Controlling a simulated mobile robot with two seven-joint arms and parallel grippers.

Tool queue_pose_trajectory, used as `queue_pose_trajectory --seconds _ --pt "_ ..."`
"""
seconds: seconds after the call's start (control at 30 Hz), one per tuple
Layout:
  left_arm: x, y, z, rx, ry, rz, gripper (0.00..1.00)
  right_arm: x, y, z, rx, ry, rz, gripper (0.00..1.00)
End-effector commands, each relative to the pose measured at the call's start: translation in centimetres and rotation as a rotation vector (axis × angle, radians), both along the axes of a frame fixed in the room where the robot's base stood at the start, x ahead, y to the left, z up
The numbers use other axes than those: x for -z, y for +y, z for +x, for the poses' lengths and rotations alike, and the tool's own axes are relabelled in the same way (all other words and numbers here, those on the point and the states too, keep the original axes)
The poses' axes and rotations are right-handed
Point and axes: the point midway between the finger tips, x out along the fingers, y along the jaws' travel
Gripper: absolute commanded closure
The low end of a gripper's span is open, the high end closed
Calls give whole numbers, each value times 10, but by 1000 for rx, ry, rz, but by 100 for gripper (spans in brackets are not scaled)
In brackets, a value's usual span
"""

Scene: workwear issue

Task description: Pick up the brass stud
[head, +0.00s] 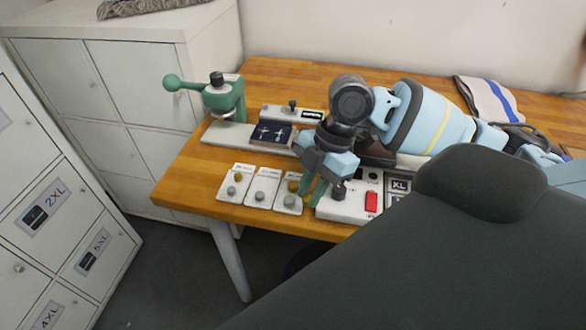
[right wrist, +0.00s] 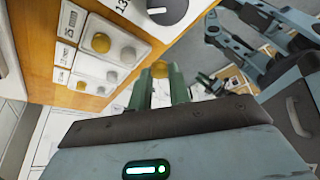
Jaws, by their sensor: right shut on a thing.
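My right gripper (head: 314,186) is at the front of the wooden table, just right of the row of white stud cards. In the right wrist view its two green fingers (right wrist: 161,88) are shut on a round brass stud (right wrist: 160,69), held at the tips. The fingers hide part of the stud. More brass-coloured studs sit on the cards, one on the nearest card (right wrist: 100,42). In the head view, the right-hand card (head: 290,205) carries a brass-coloured stud and a grey one. My left gripper does not show clearly in either view.
A green hand press (head: 224,98) stands at the back left beside a dark tray (head: 270,144). A white box with a red switch (head: 371,201) is close right of the gripper. Folded cloth (head: 487,100) lies at the back right. White lockers (head: 65,75) stand left.

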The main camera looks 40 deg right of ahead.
Motion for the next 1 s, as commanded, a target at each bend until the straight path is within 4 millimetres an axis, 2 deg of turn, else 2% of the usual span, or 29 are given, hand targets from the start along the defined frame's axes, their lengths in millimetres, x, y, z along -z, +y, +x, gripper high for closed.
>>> queue_pose_trajectory --seconds 0.03,0.2,0.5,0.77,1.0 --pt "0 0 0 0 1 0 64 0 -2 -8 -1 2 -4 100" --pt "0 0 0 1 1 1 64 -2 -5 -23 1 1 -1 100" --pt "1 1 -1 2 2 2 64 -3 -6 -32 0 1 0 100" --pt "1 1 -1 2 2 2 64 -1 -4 -27 66 0 2 100" --pt "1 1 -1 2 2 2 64 4 4 -5 342 0 4 100"
